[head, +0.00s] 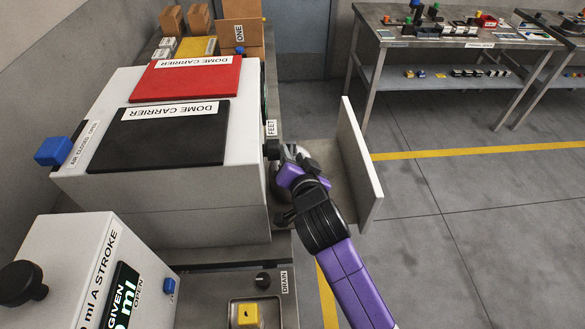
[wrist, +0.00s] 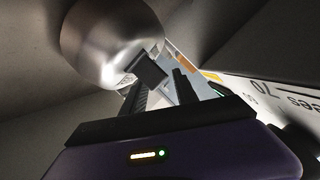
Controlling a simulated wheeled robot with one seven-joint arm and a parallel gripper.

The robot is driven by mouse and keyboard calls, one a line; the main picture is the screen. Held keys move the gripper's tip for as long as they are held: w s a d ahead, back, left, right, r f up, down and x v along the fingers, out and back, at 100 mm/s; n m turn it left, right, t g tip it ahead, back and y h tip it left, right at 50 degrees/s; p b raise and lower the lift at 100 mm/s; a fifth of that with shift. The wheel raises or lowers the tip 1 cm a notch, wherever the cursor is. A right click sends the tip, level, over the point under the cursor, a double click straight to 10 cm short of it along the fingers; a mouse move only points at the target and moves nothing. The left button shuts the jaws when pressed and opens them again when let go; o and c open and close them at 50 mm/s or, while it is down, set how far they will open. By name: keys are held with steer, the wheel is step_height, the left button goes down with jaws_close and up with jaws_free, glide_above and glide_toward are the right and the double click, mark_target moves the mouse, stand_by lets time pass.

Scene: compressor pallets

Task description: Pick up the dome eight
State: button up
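A shiny, rounded metal dome (wrist: 108,42) fills the upper left of the wrist view. No readable number shows on it, so I cannot tell if it is dome eight. My gripper (wrist: 166,78) is open, with a gap between its two dark fingers. The left finger overlaps the dome's lower right edge in the picture; I cannot tell if they touch. The dome does not appear to be between the fingers. In the head view my purple arm reaches to the right side of the white machine (head: 160,185), and the fingertips are hard to make out there.
An upright pale panel (head: 358,165) stands close to the right of my gripper. A red plate (head: 188,82) and a black plate (head: 160,145), both labelled dome carrier, lie on the machine. A metal table (head: 400,40) with small parts stands behind. The floor at right is clear.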

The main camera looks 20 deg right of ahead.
steer(key=shift+w+f, duration=0.15)
steer(key=shift+w, duration=0.2)
jaws_close()
stand_by(1.2)
steer(key=shift+r, duration=0.2)
